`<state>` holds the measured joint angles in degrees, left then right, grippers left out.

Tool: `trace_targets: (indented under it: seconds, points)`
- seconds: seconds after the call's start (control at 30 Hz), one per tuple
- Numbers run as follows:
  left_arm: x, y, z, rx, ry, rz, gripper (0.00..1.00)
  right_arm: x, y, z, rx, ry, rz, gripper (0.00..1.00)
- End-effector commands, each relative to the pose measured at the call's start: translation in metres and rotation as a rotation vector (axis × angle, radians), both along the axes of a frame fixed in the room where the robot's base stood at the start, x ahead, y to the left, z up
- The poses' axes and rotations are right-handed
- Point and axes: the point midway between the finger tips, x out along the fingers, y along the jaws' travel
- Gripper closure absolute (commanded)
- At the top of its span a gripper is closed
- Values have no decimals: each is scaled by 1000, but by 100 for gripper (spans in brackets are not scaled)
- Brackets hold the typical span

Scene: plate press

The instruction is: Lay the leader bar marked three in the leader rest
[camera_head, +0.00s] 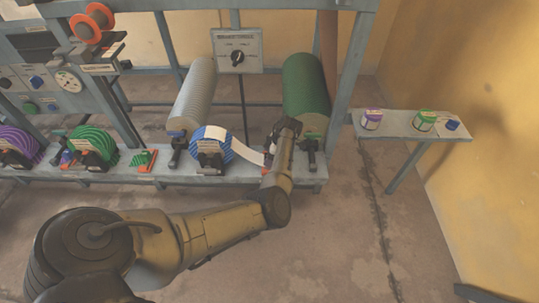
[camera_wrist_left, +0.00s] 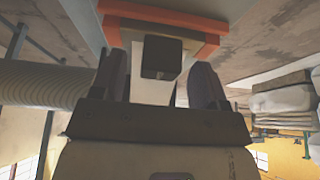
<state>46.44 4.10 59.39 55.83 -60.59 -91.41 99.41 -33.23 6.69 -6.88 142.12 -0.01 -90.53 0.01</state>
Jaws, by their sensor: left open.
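My left gripper (camera_head: 274,138) is at the front of the long bench, just right of the blue-and-white striped roll (camera_head: 211,146). A white strip (camera_head: 245,151) runs from that roll to the gripper. In the left wrist view the open fingers (camera_wrist_left: 160,82) stand either side of a white piece with a dark block (camera_wrist_left: 162,54), which I take for the leader bar. An orange bracket (camera_wrist_left: 208,46), probably the leader rest, frames the block from behind. My arm partly hides this spot in the head view. No number is legible. My right gripper is out of view.
A grey ribbed roller (camera_head: 194,95) and a green roller (camera_head: 305,86) stand behind. Green (camera_head: 92,146) and purple (camera_head: 17,145) striped rolls sit at left. A side shelf (camera_head: 398,127) at right holds small jars. The floor in front is clear.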

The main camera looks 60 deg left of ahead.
Motion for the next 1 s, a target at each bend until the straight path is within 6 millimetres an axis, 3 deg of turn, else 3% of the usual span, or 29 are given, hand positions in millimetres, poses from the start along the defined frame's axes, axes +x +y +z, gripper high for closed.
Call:
trace_targets:
  seconds: [0.17, 0.6, 0.8, 1.0]
  points:
    - [7, -4, 21, 0, -1, -1, 32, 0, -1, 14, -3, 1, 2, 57]
    - [35, -22, 97, 0, 0, -1, 32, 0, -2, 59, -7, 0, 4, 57]
    - [44, -27, 117, -1, -1, 0, 32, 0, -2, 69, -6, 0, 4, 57]
    - [47, -30, 125, 0, 0, 0, 32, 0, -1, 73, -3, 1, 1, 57]
